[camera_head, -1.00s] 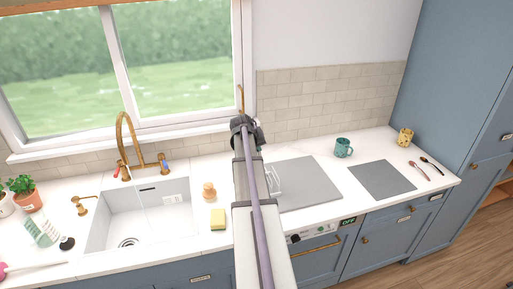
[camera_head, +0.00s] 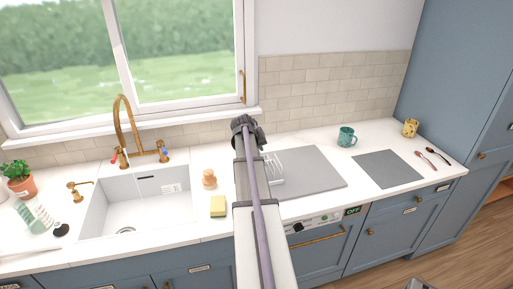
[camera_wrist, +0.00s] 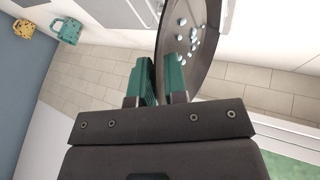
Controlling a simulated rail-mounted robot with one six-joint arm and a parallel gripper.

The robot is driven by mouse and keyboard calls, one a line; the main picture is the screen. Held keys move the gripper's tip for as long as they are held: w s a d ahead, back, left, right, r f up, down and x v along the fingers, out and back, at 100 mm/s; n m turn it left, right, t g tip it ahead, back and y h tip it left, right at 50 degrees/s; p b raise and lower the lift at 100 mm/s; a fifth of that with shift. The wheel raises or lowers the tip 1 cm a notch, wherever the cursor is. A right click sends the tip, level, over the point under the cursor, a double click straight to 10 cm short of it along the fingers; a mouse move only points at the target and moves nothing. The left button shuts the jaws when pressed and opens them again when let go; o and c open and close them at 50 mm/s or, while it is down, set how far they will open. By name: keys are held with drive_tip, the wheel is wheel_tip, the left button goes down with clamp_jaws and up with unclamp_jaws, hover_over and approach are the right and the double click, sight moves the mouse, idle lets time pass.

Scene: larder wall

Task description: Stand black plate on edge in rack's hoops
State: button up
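The black plate (camera_wrist: 205,50) shows large in the wrist view, tilted nearly edge-on, with pale droplets on its face. My gripper (camera_wrist: 158,65) has teal fingers closed at the plate's rim, one on each side. The rack's white wire hoops (camera_head: 275,168) stand on the grey board right of my arm in the head view. Part of the rack is hidden behind my arm. In the head view my arm hides the plate and fingers. Pale wire shapes, likely the hoops, show at the top of the wrist view.
A grey board (camera_head: 315,174) lies under the rack. A teal mug (camera_head: 346,137), yellow mug (camera_head: 410,128), dark mat (camera_head: 388,168) and spoons stand or lie to the right. A sponge (camera_head: 218,206), wooden brush (camera_head: 209,180) and sink (camera_head: 135,205) are left.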

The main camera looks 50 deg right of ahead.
drive_tip(key=o, duration=0.3)
drive_tip(key=shift+d+f, duration=0.35)
drive_tip(key=shift+d, duration=0.3)
drive_tip(key=shift+o, duration=1.1)
drive_tip(key=shift+s+a+r, duration=0.1)
drive_tip(key=shift+a+r, duration=0.1)
drive_tip(key=shift+a, duration=0.05)
wheel_tip(320, 180, up, 10)
drive_tip(key=p, duration=1)
drive_tip(key=shift+r, duration=0.1)
